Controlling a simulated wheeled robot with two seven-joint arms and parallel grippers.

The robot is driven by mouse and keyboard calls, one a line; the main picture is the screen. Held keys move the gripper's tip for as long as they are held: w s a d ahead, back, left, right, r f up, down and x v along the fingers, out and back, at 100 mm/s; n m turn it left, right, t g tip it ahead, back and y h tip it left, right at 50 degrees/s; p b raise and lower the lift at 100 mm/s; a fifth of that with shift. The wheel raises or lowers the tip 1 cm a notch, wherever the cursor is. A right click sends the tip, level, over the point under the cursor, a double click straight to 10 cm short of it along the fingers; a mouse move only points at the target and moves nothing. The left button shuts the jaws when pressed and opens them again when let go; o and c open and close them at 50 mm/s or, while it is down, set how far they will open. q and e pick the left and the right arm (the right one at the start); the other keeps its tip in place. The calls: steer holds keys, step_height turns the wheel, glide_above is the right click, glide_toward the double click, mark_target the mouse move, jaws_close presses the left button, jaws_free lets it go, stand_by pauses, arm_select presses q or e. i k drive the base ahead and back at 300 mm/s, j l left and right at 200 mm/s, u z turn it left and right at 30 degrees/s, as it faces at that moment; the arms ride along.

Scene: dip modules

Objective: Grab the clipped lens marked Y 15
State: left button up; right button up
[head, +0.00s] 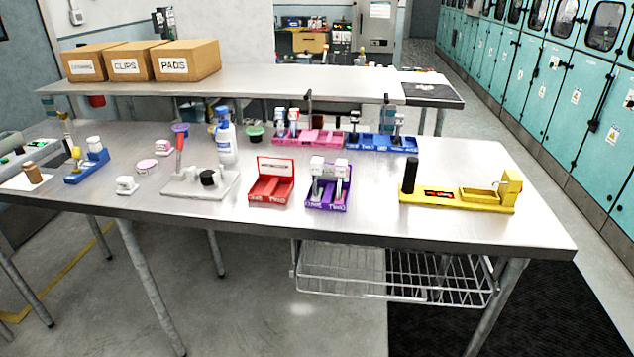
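Several small clip-like pieces with white tops stand in trays on the metal table, and any one could be a clipped lens. Their markings are too small to read, so I cannot tell which is Y 15. Two white-topped pieces (329,167) stand in the purple tray (325,207) at the middle front. More stand in the pink tray (322,138) and the blue tray (375,144) behind it. The red tray (270,198) looks empty. Neither of my grippers is in view.
A yellow fixture (455,205) with a black post stands at right. A white base with a red lever (179,158), a bottle (226,140) and small white and pink pieces are at left. Boxes (187,62) stand on the rear table. The table's front right is clear.

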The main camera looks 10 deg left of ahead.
mark_target(316, 164)
steer(key=i+l+u, duration=0.35)
steer(key=l, duration=0.65)
steer(key=i+l+u, duration=0.1)
steer(key=l+u, duration=0.25)
steer(key=l, duration=0.7)
steer(key=l+u, duration=0.3)
steer(key=l, duration=0.8)
